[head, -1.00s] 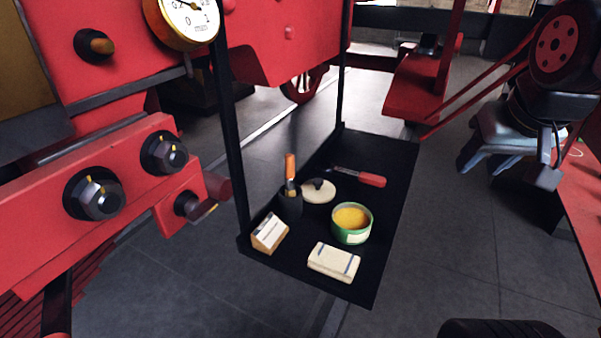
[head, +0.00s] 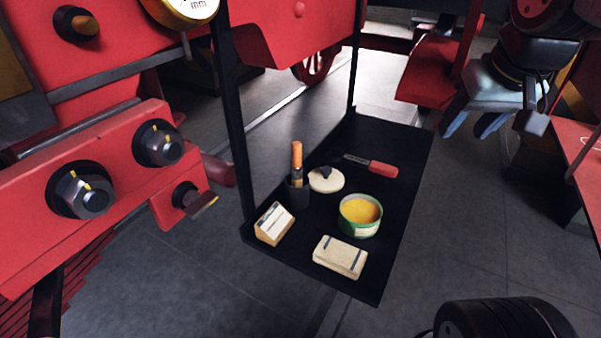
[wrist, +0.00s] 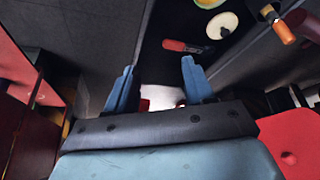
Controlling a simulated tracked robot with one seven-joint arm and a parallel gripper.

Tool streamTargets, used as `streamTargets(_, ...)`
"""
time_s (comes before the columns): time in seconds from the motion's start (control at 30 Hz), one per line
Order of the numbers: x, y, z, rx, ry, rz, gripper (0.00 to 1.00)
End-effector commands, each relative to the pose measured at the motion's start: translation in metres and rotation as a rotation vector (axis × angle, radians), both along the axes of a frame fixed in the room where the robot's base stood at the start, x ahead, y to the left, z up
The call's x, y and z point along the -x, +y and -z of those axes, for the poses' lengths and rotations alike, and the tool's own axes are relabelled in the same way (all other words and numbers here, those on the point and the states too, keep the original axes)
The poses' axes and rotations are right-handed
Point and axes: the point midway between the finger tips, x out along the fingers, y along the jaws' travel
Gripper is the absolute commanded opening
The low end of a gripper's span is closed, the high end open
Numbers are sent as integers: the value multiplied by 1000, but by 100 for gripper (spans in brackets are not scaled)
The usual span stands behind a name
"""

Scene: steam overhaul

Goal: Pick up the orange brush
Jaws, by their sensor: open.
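The orange brush (head: 297,157) stands upright, handle up, in a dark cup (head: 297,196) on the black tray shelf (head: 384,224). In the wrist view the orange brush (wrist: 284,31) shows at the top right. My gripper (head: 472,128) is at the upper right in the head view, apart from the brush and beyond the shelf's right edge. In the wrist view my gripper (wrist: 158,88) has its two blue fingers spread with nothing between them.
Around the cup are a white lid (head: 326,180), a red-handled tool (head: 382,169), a green tin of yellow paste (head: 360,215), a folded cloth (head: 340,257) and a small card block (head: 274,223). A black post (head: 233,120) rises left of the brush. Red machinery (head: 85,190) stands left.

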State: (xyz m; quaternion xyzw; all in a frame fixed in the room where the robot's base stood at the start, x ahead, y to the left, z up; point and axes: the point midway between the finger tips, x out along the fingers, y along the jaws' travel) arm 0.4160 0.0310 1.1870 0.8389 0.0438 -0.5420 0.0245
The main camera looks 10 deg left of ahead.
Motion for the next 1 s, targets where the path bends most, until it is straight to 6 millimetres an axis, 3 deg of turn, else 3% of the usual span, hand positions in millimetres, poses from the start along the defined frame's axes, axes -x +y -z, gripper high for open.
streamTargets(0.2,-41,60,-10,16,119,-175,53)
streamTargets(0.4,-67,128,-11,53,222,-328,53)
streamTargets(0.7,-80,236,2,134,348,-525,53)
streamTargets(0.83,-78,265,7,160,377,-574,53)
streamTargets(1.0,-76,280,14,176,395,-599,53)
